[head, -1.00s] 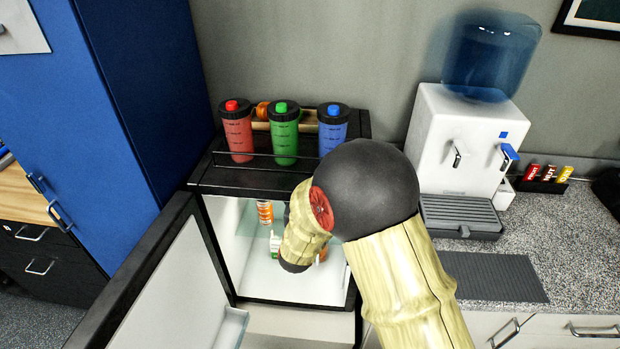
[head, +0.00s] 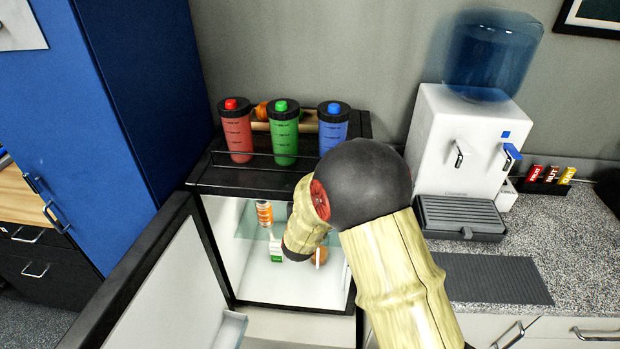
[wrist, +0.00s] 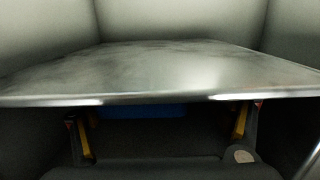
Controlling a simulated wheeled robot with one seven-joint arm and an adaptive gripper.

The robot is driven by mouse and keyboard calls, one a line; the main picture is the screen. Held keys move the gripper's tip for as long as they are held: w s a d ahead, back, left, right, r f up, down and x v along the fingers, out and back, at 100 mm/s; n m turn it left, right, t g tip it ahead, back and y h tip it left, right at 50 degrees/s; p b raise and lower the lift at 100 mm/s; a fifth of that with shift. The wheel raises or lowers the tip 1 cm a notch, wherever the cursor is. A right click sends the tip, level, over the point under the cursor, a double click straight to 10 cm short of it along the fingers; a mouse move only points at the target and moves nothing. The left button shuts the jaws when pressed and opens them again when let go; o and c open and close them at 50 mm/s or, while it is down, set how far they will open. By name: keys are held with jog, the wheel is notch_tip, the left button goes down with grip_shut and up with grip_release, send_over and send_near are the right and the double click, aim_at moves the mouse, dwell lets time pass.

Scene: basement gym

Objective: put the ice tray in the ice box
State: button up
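The small fridge (head: 226,246) stands open below its black top, its door swung to the left. My arm reaches into its upper part and hides much of the inside; my gripper is hidden in the head view. In the wrist view my gripper (wrist: 162,112) has its fingers wide apart under the front edge of a smooth grey plate (wrist: 165,72), which hides the fingertips. A blue strip (wrist: 145,111) shows between the fingers, short of the right one; it may be the ice tray, but I cannot be sure. I cannot single out the ice box.
An orange-and-white can (head: 264,213), a carton (head: 276,249) and a round orange thing (head: 319,257) are in the fridge. Red (head: 237,135), green (head: 284,137) and blue (head: 333,130) bottles stand on top. A water dispenser (head: 440,125) stands on the right counter.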

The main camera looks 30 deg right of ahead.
jog(key=o, duration=0.3)
jog(key=shift+r, duration=0.25)
jog(key=shift+p+v, duration=1.35)
jog(key=shift+v, duration=4.7)
jog(key=shift+f, duration=0.15)
